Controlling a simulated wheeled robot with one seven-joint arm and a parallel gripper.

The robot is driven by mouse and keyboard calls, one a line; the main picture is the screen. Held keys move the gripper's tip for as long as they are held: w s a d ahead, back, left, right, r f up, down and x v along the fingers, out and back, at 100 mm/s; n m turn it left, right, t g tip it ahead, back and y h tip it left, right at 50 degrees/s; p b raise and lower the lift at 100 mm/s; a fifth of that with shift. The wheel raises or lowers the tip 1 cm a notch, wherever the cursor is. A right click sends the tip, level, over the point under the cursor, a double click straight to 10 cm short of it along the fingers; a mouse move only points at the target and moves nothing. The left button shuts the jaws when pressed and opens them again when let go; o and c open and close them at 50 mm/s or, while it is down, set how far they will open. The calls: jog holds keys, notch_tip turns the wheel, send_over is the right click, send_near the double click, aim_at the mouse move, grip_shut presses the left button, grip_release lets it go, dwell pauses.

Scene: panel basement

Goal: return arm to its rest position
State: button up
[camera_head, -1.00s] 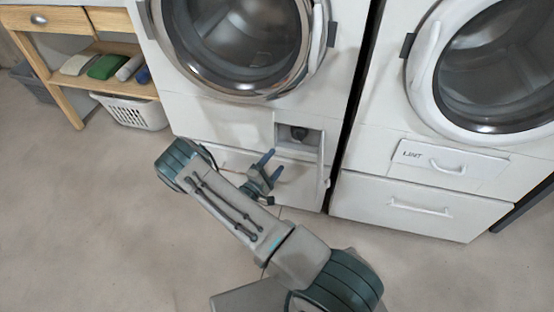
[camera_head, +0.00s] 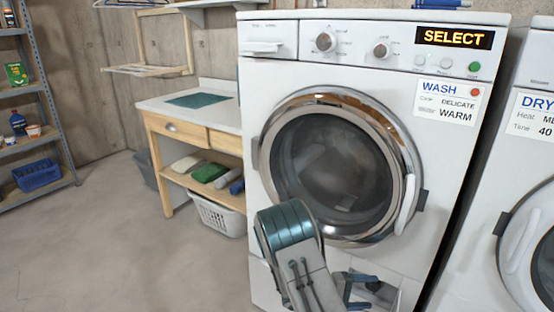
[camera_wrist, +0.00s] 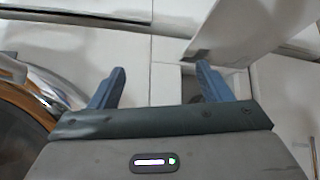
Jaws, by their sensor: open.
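My gripper (camera_head: 371,291) shows at the bottom of the head view, in front of the washer's lower right front. Its blue fingers are apart with nothing between them, and they show in the wrist view too (camera_wrist: 160,76). My folded arm rises just left of it, overlapping the lower left of the washer door. The washer (camera_head: 270,85) has a shut round door (camera_head: 335,165) and a display reading SELECT. In the wrist view, an open flap (camera_wrist: 230,30) stands beyond the right finger, with a small recess beside it. I cannot tell whether the gripper touches anything.
A dryer (camera_head: 530,190) stands close at right. A wooden table (camera_head: 180,130) with folded cloths and a white basket (camera_head: 218,216) is left of the washer. A metal shelf (camera_head: 50,110) stands at far left. The floor (camera_head: 130,250) at left is clear.

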jog(key=s+a+r+m+y+p, duration=0.1)
jog(key=s+a+r+y+p, duration=0.2)
jog(key=r, duration=1)
jog(key=s+a+r+m+t+y+p, duration=0.1)
jog(key=s+a+r+m+y+p, duration=0.1)
jog(key=s+r+y+p, duration=0.6)
jog(key=s+a+r+m+y+p, duration=0.1)
jog(key=s+a+r+y+p, duration=0.4)
jog(key=s+r, duration=0.5)
jog(key=w+v, duration=0.1)
jog(key=v, duration=0.7)
jog(key=shift+r+p, duration=0.35)
jog(key=shift+r, duration=0.05)
